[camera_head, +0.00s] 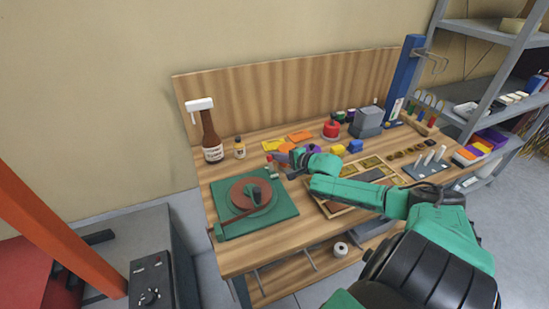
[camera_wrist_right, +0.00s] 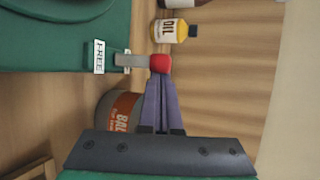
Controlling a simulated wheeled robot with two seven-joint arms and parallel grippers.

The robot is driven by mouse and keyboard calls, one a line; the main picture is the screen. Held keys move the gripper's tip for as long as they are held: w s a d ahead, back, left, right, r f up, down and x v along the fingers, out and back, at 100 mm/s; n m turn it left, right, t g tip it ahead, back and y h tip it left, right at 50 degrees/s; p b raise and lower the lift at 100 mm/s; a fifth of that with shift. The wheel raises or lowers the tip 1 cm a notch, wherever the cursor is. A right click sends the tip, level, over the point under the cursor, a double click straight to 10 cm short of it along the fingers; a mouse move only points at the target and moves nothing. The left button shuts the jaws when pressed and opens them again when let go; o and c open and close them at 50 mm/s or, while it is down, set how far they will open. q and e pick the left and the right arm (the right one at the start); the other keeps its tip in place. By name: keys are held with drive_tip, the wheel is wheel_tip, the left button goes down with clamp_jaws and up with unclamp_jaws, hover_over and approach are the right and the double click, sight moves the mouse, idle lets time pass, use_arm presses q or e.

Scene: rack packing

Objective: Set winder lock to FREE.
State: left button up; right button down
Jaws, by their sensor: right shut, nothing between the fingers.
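The winder is a green square base (camera_head: 284,208) with a reddish-brown disc (camera_head: 237,195), on the left of the wooden bench. Its lock lever (camera_wrist_right: 132,60) is a short grey bar with a red knob (camera_wrist_right: 160,64), at the base's edge in the right wrist view. A white FREE label (camera_wrist_right: 99,57) sits beside the lever; another white label is mostly hidden behind the bar. My right gripper (camera_wrist_right: 160,80) is shut and empty, its purple fingertips right at the red knob; contact is hard to tell. It also shows in the head view (camera_head: 280,164). My left gripper is out of view.
A brown spray bottle (camera_head: 210,140) and an oil bottle (camera_head: 240,148) stand behind the winder. A round tin (camera_wrist_right: 118,108) is close beside my fingers in the wrist view. A compartment tray (camera_head: 333,210) and several small items fill the bench to the right.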

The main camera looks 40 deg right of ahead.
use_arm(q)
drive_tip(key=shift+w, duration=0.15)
use_arm(e)
drive_tip(key=shift+f+t, duration=0.1)
drive_tip(key=shift+t, duration=0.2)
drive_tip(key=shift+s, duration=0.15)
